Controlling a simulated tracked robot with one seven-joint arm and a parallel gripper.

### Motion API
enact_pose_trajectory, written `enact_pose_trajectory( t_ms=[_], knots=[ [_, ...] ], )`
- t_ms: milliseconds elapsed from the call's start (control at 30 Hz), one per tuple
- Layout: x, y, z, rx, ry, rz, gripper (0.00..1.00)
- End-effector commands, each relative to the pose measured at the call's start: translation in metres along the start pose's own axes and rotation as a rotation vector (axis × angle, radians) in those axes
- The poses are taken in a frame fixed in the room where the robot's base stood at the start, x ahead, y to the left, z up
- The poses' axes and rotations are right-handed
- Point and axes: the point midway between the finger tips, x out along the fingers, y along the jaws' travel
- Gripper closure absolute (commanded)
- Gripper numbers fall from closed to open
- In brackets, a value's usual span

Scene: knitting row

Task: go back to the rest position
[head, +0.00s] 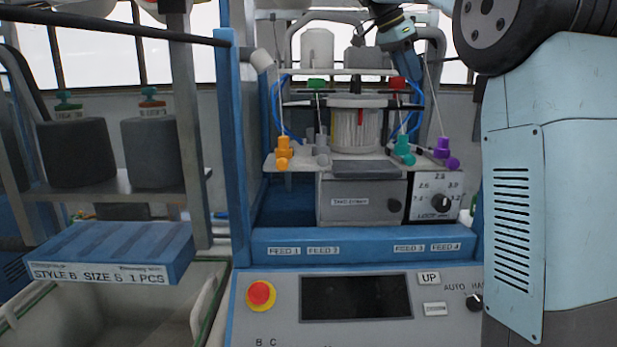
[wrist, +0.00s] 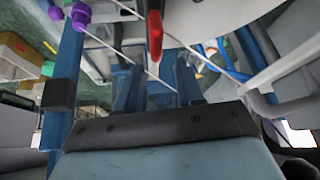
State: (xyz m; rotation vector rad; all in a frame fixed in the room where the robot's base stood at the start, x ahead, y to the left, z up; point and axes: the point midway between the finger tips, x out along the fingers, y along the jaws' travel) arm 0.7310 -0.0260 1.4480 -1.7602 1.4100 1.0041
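My gripper (wrist: 157,88) shows in the wrist view with its two dark blue fingers apart and nothing held between them. A red, rounded part (wrist: 154,35) shows just beyond the fingertips; I cannot tell whether it touches them. In the head view the arm's far end is at the top, above the right part of the knitting machine (head: 360,235). The fingers are hard to make out there.
Thin yarns run near my gripper. A blue post (head: 233,150) and grey-cone shelf (head: 120,196) stand left. The control panel (head: 250,318) is in front.

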Motion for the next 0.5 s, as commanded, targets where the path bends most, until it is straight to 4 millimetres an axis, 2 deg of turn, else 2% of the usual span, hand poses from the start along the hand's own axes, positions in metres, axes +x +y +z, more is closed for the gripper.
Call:
enact_pose_trajectory(
  t_ms=[100,167,500],
  knots=[
    [-0.002,0.010,-0.021,-0.126,0.074,-0.064,0.63],
    [-0.001,0.018,-0.024,-0.185,0.088,-0.084,0.63],
    [0.022,0.080,0.002,-0.443,0.011,-0.169,0.63]
  ],
)
